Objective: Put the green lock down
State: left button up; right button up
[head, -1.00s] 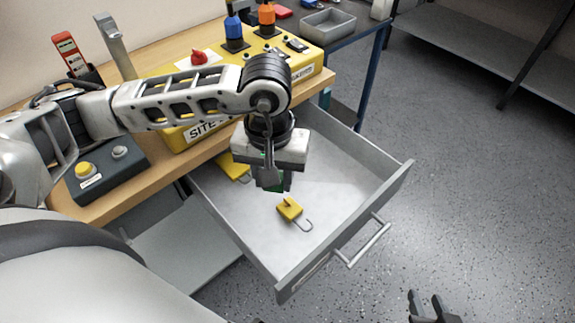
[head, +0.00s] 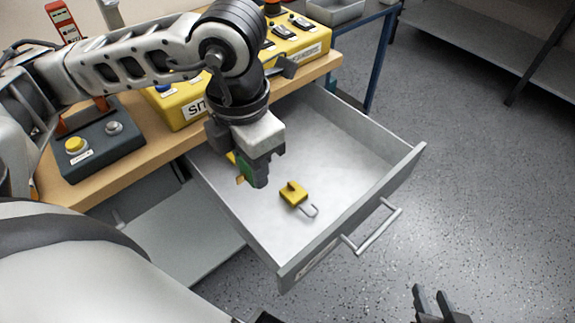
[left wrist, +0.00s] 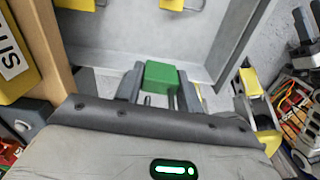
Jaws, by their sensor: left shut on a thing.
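The green lock (left wrist: 162,75) is between the fingers of my left gripper (left wrist: 157,88) in the left wrist view. In the head view my left gripper (head: 258,172) hangs over the open drawer, and only part of the green lock (head: 249,170) shows beside the fingers. The gripper is shut on it. The lock looks held above the drawer floor; the exact gap cannot be told. My right gripper (head: 432,302) shows at the bottom edge, its two dark fingers apart with nothing seen between them.
The open grey drawer (head: 355,145) holds a yellow lock (head: 293,194) with its shackle near the middle. Another yellow piece lies partly hidden behind my left gripper. The drawer floor is otherwise clear. A wooden bench (head: 150,160) carries a yellow box (head: 310,38) and a dark button box (head: 95,145).

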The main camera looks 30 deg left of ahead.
pick_arm(q)
jog(key=shift+w+d, duration=0.1)
jog(key=shift+n, duration=0.3)
jog(key=w+d+f, duration=0.2)
jog(key=w+f, duration=0.1)
jog(key=w+d+f, duration=0.3)
jog(key=w, duration=0.1)
jog(key=w+d+f, duration=0.2)
jog(key=w+f, duration=0.1)
jog(key=shift+w+d+p, duration=0.25)
jog(key=shift+p, duration=0.1)
jog(key=shift+w+d+f, duration=0.2)
jog(key=shift+w+f, duration=0.1)
jog(key=shift+f, duration=0.2)
notch_tip(320, 180, down, 3)
